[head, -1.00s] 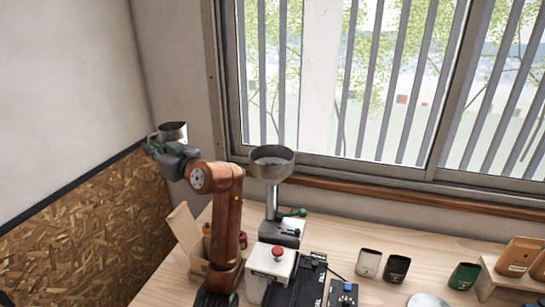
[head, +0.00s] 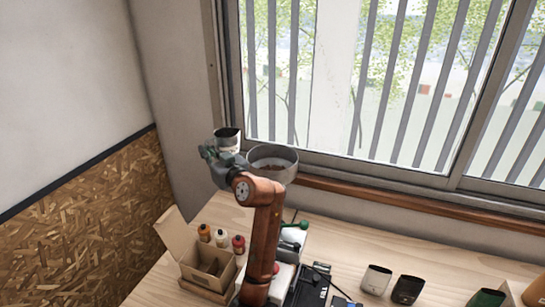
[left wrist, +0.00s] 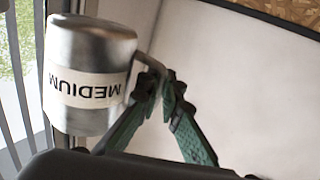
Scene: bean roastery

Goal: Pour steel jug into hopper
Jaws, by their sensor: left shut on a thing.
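The steel jug (head: 228,140) is upright or nearly so in the head view, close to the left of the hopper's rim. In the left wrist view the jug (left wrist: 92,50) carries a white band reading "MEDIUM", upside down there. My left gripper (head: 212,153) is shut on the jug's handle; its green fingers (left wrist: 160,88) also show in the left wrist view. The hopper (head: 272,162) is a round grey bowl beside the window, with some brown stuff inside. My arm hides the stand below it. The jug's inside looks dark. My right gripper is not in view.
An open cardboard box (head: 207,268) and several small bottles (head: 221,238) stand on the wooden table (head: 340,245) at left. Dark and pale cups (head: 407,289) stand at right. The window (head: 380,90) is close behind the hopper.

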